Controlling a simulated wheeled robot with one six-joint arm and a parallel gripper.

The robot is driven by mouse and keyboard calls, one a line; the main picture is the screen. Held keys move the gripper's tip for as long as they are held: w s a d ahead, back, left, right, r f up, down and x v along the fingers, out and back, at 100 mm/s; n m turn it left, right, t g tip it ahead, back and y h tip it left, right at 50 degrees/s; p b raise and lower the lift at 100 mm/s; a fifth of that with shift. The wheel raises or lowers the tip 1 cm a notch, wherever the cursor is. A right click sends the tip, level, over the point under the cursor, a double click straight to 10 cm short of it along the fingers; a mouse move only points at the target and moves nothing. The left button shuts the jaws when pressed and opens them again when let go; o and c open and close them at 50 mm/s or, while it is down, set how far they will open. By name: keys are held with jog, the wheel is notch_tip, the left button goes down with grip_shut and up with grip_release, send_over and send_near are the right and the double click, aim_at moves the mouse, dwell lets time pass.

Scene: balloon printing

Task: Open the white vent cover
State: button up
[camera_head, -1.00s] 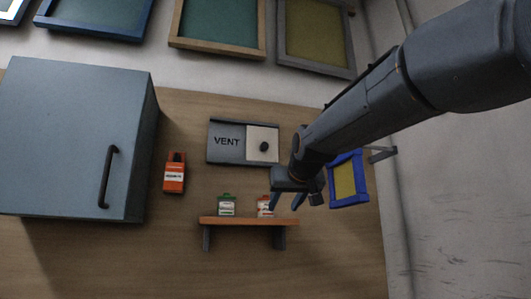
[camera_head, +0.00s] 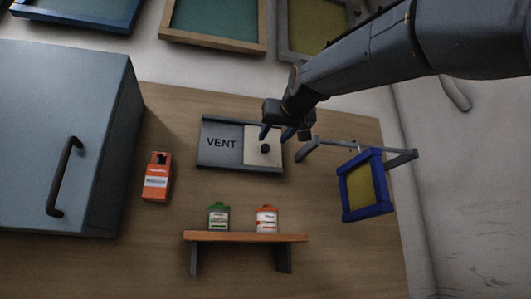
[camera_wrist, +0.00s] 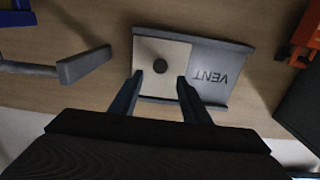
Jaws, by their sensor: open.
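The white vent cover (camera_head: 257,157) is a pale square plate with a dark round knob (camera_head: 265,148). It covers the right part of a grey frame (camera_head: 221,158) marked VENT on the wooden wall. In the wrist view the cover (camera_wrist: 162,84) and knob (camera_wrist: 160,66) show upside down, with the VENT lettering to the right. My gripper (camera_head: 279,133) is at the cover's upper right, near the knob. In the wrist view its open fingers (camera_wrist: 156,92) reach over the cover's lower edge, one each side, with the knob just beyond the tips and nothing held.
A blue-framed yellow screen (camera_head: 366,187) hangs on a grey bracket (camera_head: 398,160) to the right. An orange container (camera_head: 157,177) and a blue-grey cabinet (camera_head: 95,140) are at left.

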aim_at(266, 146)
jog(key=p+x, duration=0.3)
jog(key=x, duration=0.3)
jog(key=shift+w+a+r, duration=0.1)
jog(key=shift+w+r, duration=0.05)
jog(key=shift+w, duration=0.05)
jog(key=shift+x, duration=0.85)
grip_shut()
